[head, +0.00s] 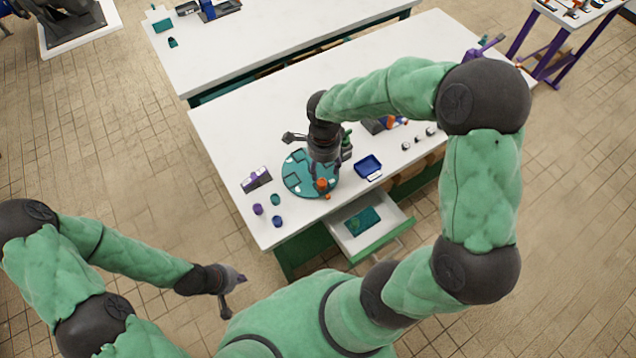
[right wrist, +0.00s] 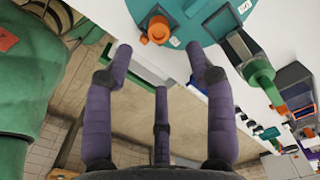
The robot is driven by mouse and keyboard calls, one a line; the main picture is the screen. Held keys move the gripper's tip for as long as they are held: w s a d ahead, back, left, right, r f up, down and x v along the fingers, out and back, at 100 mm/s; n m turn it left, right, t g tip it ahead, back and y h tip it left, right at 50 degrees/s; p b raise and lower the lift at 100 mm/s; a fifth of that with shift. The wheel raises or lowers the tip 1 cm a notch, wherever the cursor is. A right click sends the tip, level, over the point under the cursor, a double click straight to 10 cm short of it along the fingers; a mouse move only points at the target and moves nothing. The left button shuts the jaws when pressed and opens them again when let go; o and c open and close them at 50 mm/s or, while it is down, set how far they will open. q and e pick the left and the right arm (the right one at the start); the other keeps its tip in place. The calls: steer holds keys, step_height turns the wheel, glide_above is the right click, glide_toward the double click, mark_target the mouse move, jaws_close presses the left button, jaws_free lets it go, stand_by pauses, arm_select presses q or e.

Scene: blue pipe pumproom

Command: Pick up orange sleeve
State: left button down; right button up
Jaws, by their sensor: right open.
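The orange sleeve (head: 321,184) stands near the front edge of the round teal plate (head: 293,184) on the white workbench. In the right wrist view the orange sleeve (right wrist: 157,30) is at the top, on the teal plate's rim, beyond the fingertips. My right gripper (head: 319,172) is over the plate, close to the sleeve, partly hidden by its own wrist. In the right wrist view my right gripper (right wrist: 160,66) has its purple fingers spread with nothing between them. My left gripper (head: 236,293) is off the bench at lower left, fingers apart and empty.
A blue tray (head: 368,166) lies right of the plate, with small parts beyond it. Small purple, teal and blue cups (head: 275,200) stand at the left front. An open drawer (head: 369,222) juts out below the front edge. A second bench (head: 260,45) stands behind.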

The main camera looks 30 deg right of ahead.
mark_target(323, 181)
step_height(323, 181, down, 3)
steer(key=shift+r, duration=0.1)
steer(key=shift+f+b, duration=0.95)
steer(key=shift+f, duration=1.7)
jaws_close()
